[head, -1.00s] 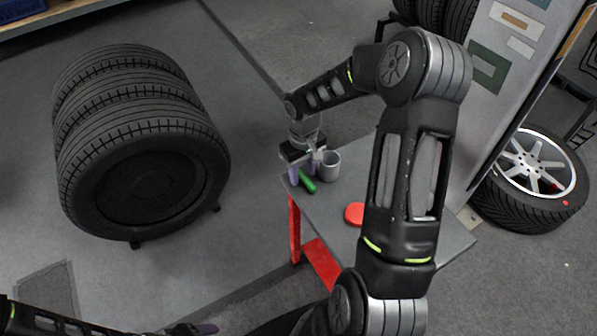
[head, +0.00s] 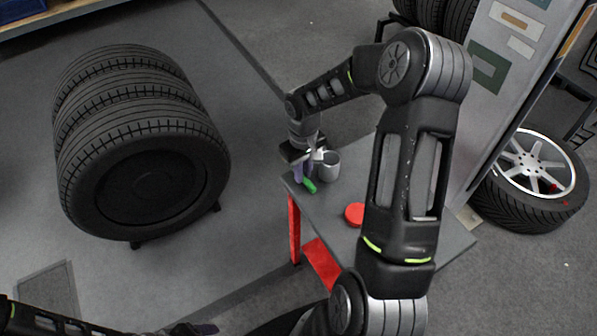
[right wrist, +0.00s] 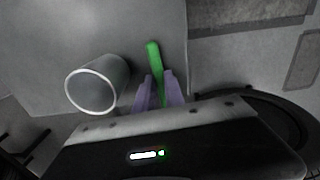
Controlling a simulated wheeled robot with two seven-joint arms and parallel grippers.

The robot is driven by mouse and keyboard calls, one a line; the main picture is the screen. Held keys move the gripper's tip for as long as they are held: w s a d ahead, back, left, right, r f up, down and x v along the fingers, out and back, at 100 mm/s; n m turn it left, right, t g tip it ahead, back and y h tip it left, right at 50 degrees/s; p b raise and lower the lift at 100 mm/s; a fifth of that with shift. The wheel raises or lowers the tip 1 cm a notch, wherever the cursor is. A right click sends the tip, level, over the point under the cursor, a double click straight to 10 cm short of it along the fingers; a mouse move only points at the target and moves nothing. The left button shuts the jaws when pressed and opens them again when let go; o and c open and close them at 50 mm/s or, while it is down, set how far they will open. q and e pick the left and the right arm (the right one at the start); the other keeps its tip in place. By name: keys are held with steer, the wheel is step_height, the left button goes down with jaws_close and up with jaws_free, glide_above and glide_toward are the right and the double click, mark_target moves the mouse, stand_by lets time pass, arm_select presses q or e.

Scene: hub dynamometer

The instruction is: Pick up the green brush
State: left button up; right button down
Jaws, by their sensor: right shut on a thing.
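The green brush (head: 310,187) is at the left corner of the grey tabletop, next to a grey cup. My right gripper (head: 304,177) reaches down over it, and its purple fingers are shut on the brush. In the right wrist view the brush (right wrist: 154,58) sticks out past the fingertips of the gripper (right wrist: 158,82), with the cup to the left. I cannot tell whether the brush touches the tabletop. My left gripper (head: 197,329) shows only in part at the bottom edge of the head view, so its jaws cannot be read.
A red round thing (head: 354,214) lies on the table (head: 327,213), partly behind my right arm. Stacked tyres (head: 140,145) stand at the left, with open floor between.

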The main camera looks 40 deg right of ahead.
step_height(320, 180, up, 10)
steer(key=p, duration=0.1)
stand_by(0.5)
stand_by(0.6)
